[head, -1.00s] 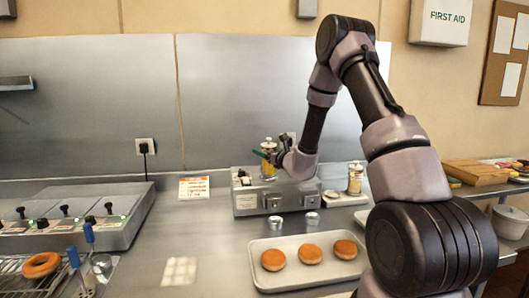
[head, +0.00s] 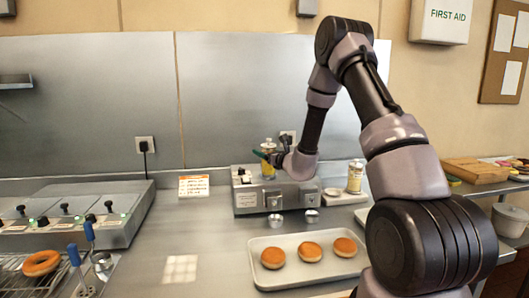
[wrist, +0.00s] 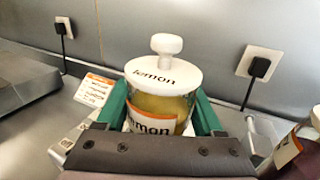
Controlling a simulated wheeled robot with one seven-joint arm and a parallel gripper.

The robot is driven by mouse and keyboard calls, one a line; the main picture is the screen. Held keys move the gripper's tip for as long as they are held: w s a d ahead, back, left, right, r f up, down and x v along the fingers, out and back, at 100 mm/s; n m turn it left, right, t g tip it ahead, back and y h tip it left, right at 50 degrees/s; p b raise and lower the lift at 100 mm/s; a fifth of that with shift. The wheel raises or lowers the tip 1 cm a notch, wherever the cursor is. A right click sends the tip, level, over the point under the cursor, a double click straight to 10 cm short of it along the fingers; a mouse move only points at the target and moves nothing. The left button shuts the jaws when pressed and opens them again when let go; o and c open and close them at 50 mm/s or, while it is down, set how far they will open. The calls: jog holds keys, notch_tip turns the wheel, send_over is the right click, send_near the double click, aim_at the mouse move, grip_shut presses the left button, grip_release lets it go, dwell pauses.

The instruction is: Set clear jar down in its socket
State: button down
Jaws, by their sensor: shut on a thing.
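The clear jar (wrist: 160,103) has a white lid marked "lemon", a white knob and yellow contents. My gripper (wrist: 162,108) is shut on it, with a green finger on each side. In the head view the jar (head: 268,145) is upright at the top of the grey dispenser box (head: 247,199), near its left part. My gripper (head: 268,155) comes to it from the right. The socket and the jar's base are hidden, so I cannot tell whether the jar is seated.
Another jar (head: 355,177) stands right of the dispenser box. Small metal cups (head: 276,221) are in front of it. A tray (head: 258,246) of doughnuts lies nearer. An orange-edged sign (head: 193,187) stands left of the box. The steel wall is close behind.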

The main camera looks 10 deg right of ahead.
jog(key=shift+f, duration=0.2)
grip_release()
jog(key=v, duration=1)
jog(key=s+a+r+n+g+y, duration=0.65)
jog(key=s+a+r+n, duration=0.2)
jog(key=r, duration=0.25)
jog(key=s+a+r+n+g, duration=0.2)
jog(key=s+n+g, duration=0.1)
jog(key=s+n, duration=0.25)
jog(key=s+a+r+n+g, duration=0.2)
jog(key=s+r+n+g, duration=0.15)
jog(key=s, duration=0.35)
jog(key=s+d+n+g+h, duration=0.1)
jog(key=s+d+n+h, duration=0.4)
jog(key=s, duration=0.4)
jog(key=s+d+r+n+t+h, duration=0.1)
jog(key=s+d+n+t+h, duration=0.1)
jog(key=d, duration=0.3)
jog(key=s+d+r+n+t+h, duration=0.1)
jog(key=d+r+n+t+h, duration=0.1)
jog(key=d+h, duration=0.2)
jog(key=shift+s+d+r+n+t, duration=0.15)
jog(key=shift+s+d+n+t, duration=0.2)
jog(key=shift+d, duration=0.4)
